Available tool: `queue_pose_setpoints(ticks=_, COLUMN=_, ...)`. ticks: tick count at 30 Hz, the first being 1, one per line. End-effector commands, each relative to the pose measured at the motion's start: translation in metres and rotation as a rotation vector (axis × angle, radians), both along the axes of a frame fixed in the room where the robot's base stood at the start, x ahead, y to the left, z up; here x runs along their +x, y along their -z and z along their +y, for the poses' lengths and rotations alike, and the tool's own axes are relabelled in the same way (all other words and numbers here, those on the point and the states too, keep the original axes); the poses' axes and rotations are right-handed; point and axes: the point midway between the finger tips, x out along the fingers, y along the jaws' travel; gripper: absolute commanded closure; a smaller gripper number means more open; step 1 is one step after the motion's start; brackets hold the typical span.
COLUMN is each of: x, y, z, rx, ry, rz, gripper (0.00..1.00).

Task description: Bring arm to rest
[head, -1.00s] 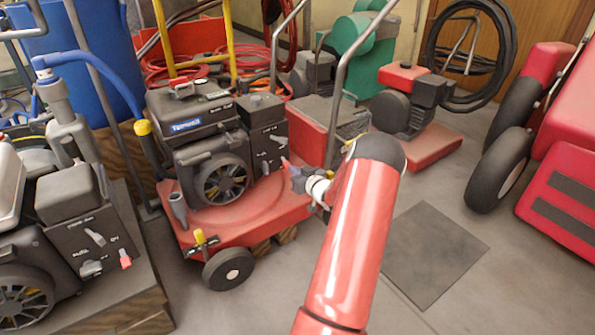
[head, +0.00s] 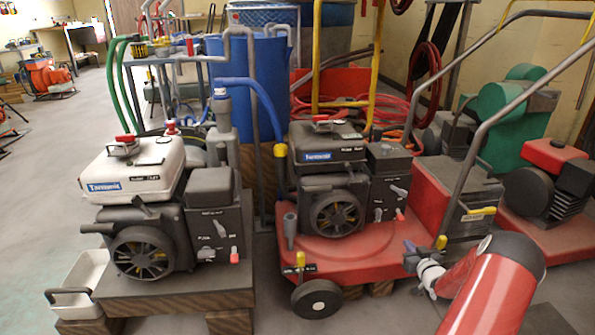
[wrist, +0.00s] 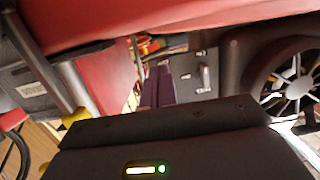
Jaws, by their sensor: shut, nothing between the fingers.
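My gripper (head: 412,254) is at the end of my red arm, in the lower right of the head view. Its dark fingers are together with nothing between them. It is in front of the right end of the red-decked aerator (head: 350,243), below and right of that machine's black engine (head: 335,205). I cannot tell from the head view whether it touches the deck. In the wrist view the purple-grey fingers (wrist: 158,88) point toward a grey switch panel (wrist: 200,75), with an engine's fan wheel (wrist: 292,82) at right.
A white-topped engine (head: 140,170) stands on a wooden-sided stand at left. A grey handle bar (head: 500,105) rises near my arm. A red and black machine (head: 550,185) is at right. A blue barrel (head: 255,85) stands behind. Open floor (head: 40,220) lies at far left.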

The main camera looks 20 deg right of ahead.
Motion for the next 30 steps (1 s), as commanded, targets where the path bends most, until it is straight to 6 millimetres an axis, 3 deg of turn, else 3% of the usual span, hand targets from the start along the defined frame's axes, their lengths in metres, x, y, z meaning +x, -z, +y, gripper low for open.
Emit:
queue_pose_setpoints(ticks=5, x=0.008, y=-0.011, z=0.006, rx=-0.012, ry=-0.007, rz=0.025, gripper=1.00)
queue_pose_setpoints(ticks=8, x=0.024, y=-0.035, z=0.023, rx=-0.039, ry=-0.016, rz=0.089, gripper=1.00)
queue_pose_setpoints(ticks=12, x=0.047, y=-0.086, z=0.064, rx=-0.095, ry=-0.018, rz=0.230, gripper=1.00)
queue_pose_setpoints(ticks=17, x=0.053, y=-0.145, z=0.124, rx=-0.142, ry=-0.001, rz=0.380, gripper=1.00)
queue_pose_setpoints(ticks=23, x=0.026, y=-0.212, z=0.207, rx=-0.162, ry=0.029, rz=0.525, gripper=1.00)
queue_pose_setpoints(ticks=26, x=-0.001, y=-0.239, z=0.250, rx=-0.154, ry=0.037, rz=0.587, gripper=1.00)
queue_pose_setpoints(ticks=30, x=-0.050, y=-0.268, z=0.309, rx=-0.120, ry=0.033, rz=0.662, gripper=1.00)
